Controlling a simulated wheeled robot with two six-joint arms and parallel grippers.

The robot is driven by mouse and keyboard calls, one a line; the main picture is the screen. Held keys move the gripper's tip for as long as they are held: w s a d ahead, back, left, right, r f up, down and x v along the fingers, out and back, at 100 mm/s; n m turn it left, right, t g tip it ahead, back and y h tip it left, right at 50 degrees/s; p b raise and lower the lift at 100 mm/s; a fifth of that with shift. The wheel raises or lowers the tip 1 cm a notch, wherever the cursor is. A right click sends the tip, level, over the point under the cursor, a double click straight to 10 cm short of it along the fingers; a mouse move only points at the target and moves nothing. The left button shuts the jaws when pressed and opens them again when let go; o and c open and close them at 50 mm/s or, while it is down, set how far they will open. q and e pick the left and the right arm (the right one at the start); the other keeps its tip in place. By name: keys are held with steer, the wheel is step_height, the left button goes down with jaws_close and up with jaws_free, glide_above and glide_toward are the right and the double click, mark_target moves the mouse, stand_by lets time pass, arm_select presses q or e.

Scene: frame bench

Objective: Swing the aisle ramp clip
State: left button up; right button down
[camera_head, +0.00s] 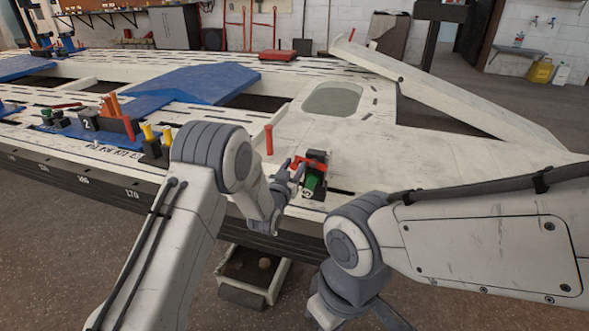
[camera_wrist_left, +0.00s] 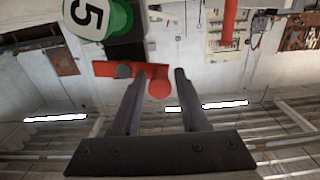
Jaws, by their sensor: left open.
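The clip (camera_head: 314,178) stands on the near edge of the white bench, with a black body, a green part with a white number label and a red lever (camera_head: 300,162). In the left wrist view, its green part (camera_wrist_left: 113,22) with a "5" label shows upper left. The red lever (camera_wrist_left: 103,69) ends in a round red knob (camera_wrist_left: 159,89), which appears between the fingertips. My left gripper (camera_head: 294,172) is open, just left of the clip; I cannot tell whether it touches the knob. My right arm crosses the lower right; its gripper fingers cannot be made out.
An upright red post (camera_head: 269,140) stands on the bench left of the clip. A sloping white ramp beam (camera_head: 455,105) lies behind right. Black blocks with orange and yellow pegs (camera_head: 148,132) stand to the left. An open drawer (camera_head: 253,272) sits below the bench edge.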

arm_select(q)
jaws_close()
